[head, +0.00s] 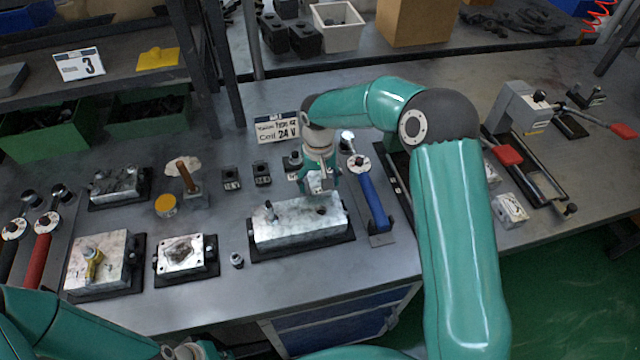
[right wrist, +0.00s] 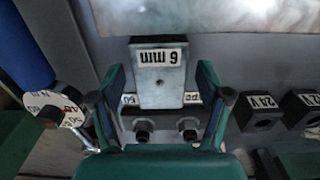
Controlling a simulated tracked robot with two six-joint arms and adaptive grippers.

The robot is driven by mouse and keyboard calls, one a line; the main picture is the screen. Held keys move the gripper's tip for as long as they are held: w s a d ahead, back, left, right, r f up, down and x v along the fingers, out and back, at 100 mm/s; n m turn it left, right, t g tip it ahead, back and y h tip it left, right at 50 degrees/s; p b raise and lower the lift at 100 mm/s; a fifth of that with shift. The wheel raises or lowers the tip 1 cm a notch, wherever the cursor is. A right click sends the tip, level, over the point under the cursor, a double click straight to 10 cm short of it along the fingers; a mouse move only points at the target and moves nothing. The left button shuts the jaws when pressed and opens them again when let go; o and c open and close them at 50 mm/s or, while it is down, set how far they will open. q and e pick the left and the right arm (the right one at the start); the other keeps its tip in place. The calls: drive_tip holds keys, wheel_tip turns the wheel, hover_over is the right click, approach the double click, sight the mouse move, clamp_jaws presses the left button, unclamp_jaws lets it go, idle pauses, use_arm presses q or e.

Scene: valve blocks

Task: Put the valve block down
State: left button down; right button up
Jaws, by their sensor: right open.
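The valve block (right wrist: 161,75), dark with a pale face and a printed label, stands between the fingers of my right gripper (right wrist: 161,100) in the right wrist view. The fingers are open, one on each side of it; I cannot tell whether they touch it. Two round dark fittings show just below it in that view. In the head view my right gripper (head: 318,185) is over the back edge of the large silver manifold (head: 298,228) and hides most of the valve block. Only my left arm shows at the bottom left; its fingers are out of view.
A blue-handled torque wrench (head: 374,201) lies right of the manifold. Two small labelled coils (head: 231,178) stand to its left. A sign (head: 276,131) stands behind. Smaller plates (head: 185,253) and a red-handled wrench (head: 43,247) are further left. The bench front below the manifold is clear.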

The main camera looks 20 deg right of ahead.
drive_tip(key=shift+o, duration=0.4)
wheel_tip(320, 180, up, 16)
drive_tip(key=shift+w+f, duration=0.15)
drive_tip(key=shift+w, duration=0.1)
approach(318, 181)
wheel_tip(318, 181, down, 5)
drive_tip(key=shift+f, duration=0.1)
drive_tip(key=f+p, duration=0.1)
drive_tip(key=f, duration=0.3)
drive_tip(key=shift+s+f, duration=0.15)
drive_tip(key=shift+s, duration=0.05)
drive_tip(key=shift+f, duration=0.6)
drive_tip(key=shift+w+r, duration=0.1)
clamp_jaws()
